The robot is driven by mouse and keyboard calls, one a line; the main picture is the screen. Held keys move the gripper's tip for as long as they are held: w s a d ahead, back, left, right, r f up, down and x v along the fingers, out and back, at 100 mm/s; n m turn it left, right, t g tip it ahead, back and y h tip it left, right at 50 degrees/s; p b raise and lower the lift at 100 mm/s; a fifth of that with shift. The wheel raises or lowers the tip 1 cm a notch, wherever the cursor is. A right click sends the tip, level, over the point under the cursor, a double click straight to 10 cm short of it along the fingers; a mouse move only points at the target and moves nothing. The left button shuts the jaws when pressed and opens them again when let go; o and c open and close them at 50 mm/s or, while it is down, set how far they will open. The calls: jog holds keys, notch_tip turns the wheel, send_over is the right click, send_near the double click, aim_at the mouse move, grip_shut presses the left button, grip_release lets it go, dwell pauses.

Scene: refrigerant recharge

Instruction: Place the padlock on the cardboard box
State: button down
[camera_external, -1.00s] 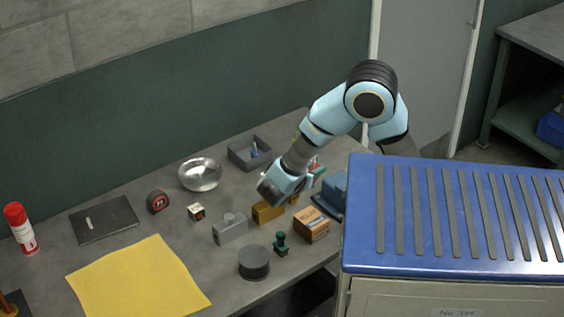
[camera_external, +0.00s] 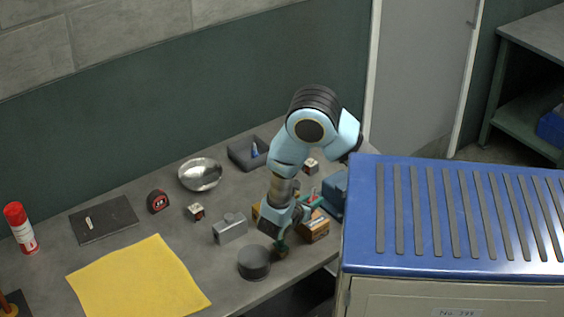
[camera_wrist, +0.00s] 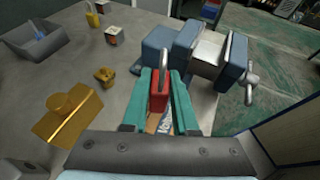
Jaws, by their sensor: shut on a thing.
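The padlock (camera_wrist: 158,92) has a red body and a metal shackle. My gripper (camera_wrist: 160,85), with teal fingers, is shut on its body in the wrist view. In the wrist view only a sliver of the box (camera_wrist: 153,122) shows beneath the fingers. The padlock appears above the box; I cannot tell the gap.
A blue vise (camera_wrist: 185,50) stands just beyond the fingers. A gold block (camera_wrist: 68,118) lies left of my gripper. A grey camera (camera_external: 230,229) is further left. A blue-topped cabinet (camera_external: 450,215) borders the right.

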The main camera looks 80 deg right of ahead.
jog(key=shift+f, duration=1.5)
jog(key=c, duration=0.7)
grip_release()
